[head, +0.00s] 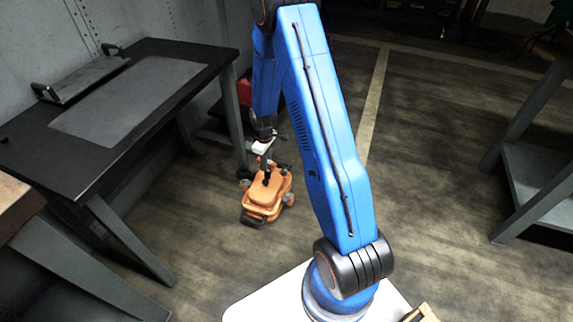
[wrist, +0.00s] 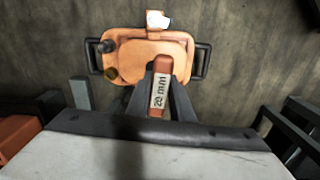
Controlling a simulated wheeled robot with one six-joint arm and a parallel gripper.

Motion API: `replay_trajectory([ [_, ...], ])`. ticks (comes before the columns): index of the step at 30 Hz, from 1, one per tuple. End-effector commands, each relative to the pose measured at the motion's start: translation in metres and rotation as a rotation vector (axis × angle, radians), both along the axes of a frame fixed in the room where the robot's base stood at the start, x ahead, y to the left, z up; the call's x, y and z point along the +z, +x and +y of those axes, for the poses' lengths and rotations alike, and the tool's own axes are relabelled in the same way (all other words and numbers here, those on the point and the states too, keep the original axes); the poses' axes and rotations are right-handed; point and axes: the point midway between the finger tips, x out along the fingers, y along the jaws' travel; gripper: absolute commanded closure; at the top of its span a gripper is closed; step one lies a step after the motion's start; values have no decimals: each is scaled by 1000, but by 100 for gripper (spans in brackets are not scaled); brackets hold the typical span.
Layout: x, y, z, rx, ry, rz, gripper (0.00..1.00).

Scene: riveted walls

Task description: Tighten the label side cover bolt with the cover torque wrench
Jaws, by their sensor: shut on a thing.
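An orange case (head: 262,212) with dark handles stands on the floor in the head view. In the wrist view the case (wrist: 130,62) shows from above, with a white label (wrist: 158,20) on its top side. A dark round knob and a brassy one sit at its left; I cannot tell which part is the cover bolt. My gripper (wrist: 161,78) is shut on an orange-brown tool marked "20 mm" (wrist: 160,92), likely the cover torque wrench. In the head view my gripper (head: 265,142) is above the case. Whether the tool touches the case is unclear.
A dark table (head: 188,62) with a grey mat (head: 130,95) and a handled plate (head: 85,80) stands left. A red object (head: 245,90) is behind the case. A grey shelf frame (head: 535,180) stands right. The floor between is open.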

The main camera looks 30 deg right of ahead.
Motion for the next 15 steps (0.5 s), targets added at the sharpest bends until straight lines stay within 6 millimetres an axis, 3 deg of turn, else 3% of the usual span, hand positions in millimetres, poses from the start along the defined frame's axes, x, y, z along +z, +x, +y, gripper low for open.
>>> replay_trajectory([
  [9, 9, -39, -52, 406, -1, 0, 100],
  [15, 12, -56, -70, 582, -1, 0, 100],
])
